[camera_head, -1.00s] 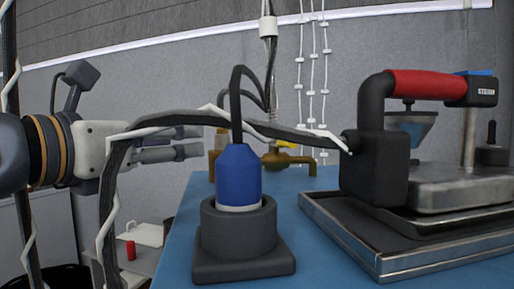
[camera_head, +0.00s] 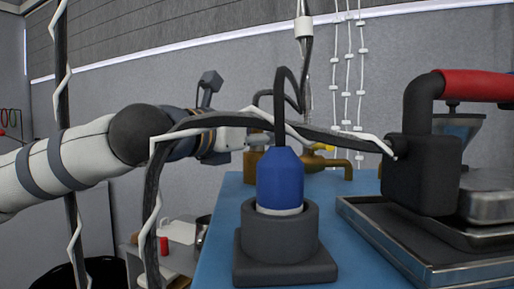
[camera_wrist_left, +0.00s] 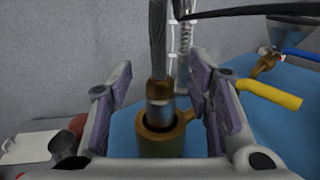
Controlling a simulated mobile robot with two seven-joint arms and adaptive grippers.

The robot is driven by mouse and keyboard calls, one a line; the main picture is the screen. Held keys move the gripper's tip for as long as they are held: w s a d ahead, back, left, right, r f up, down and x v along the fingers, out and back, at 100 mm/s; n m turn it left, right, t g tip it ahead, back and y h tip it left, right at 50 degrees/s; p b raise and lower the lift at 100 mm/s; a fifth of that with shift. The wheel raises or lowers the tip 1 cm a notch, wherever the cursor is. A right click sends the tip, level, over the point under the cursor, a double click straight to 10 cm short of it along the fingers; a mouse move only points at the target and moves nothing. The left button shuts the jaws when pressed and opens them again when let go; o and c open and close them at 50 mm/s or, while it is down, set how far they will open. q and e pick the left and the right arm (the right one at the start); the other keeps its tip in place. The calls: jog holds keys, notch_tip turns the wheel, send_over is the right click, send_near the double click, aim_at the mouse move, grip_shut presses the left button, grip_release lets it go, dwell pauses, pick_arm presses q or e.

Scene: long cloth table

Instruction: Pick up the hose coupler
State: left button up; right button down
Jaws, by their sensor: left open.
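The hose coupler (camera_wrist_left: 160,112), a silver and brass fitting on a dark braided hose, stands upright in a brass cup (camera_wrist_left: 158,143) in the left wrist view. My left gripper (camera_wrist_left: 163,82) is open, with one finger on each side of the hose and coupler in that view. Whether the fingers touch it cannot be told. In the head view, my left gripper (camera_head: 232,139) reaches in from the left behind a black cable, and its fingertips are hidden behind the blue plug. The brass cup (camera_head: 250,165) is partly hidden there too. My right gripper is not in view.
A blue plug (camera_head: 280,180) sits in a dark grey socket (camera_head: 285,255) in front, its black cable arching across. A press with a red handle (camera_head: 480,84) and metal tray (camera_head: 392,245) stands right. A brass valve with yellow handle (camera_wrist_left: 270,94) is close right of the cup.

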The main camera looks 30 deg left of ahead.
pick_arm(q)
grip_shut()
